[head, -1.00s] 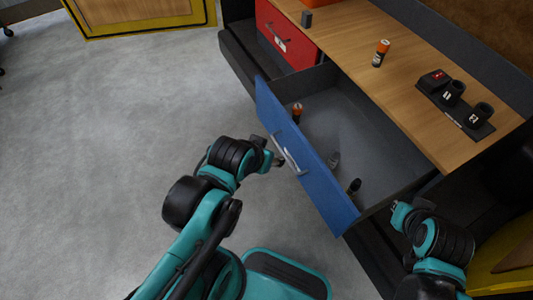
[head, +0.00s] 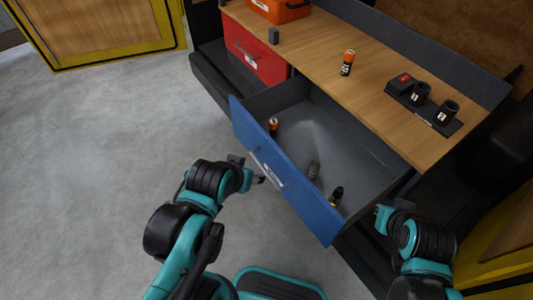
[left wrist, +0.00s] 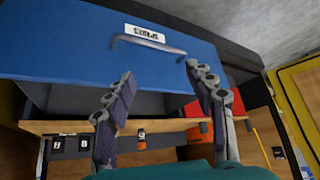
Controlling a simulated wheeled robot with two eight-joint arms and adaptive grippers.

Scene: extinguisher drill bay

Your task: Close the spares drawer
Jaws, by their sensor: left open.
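The spares drawer has a blue front (head: 300,197) and stands pulled well out of the bench. Its bar handle (head: 266,174) lies beside a white label. In the left wrist view the blue front (left wrist: 60,42) fills the upper part, with the handle (left wrist: 150,45) across it. My left gripper (head: 252,171) is at the outer side of the drawer, close to the handle. In the left wrist view the fingers (left wrist: 160,82) are spread and empty, below the handle; contact is not clear. My right gripper (head: 382,216) is right of the drawer; its fingers are unclear.
The wooden benchtop (head: 390,110) carries a battery (head: 347,62), an orange box (head: 280,10) and a black holder (head: 424,104).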

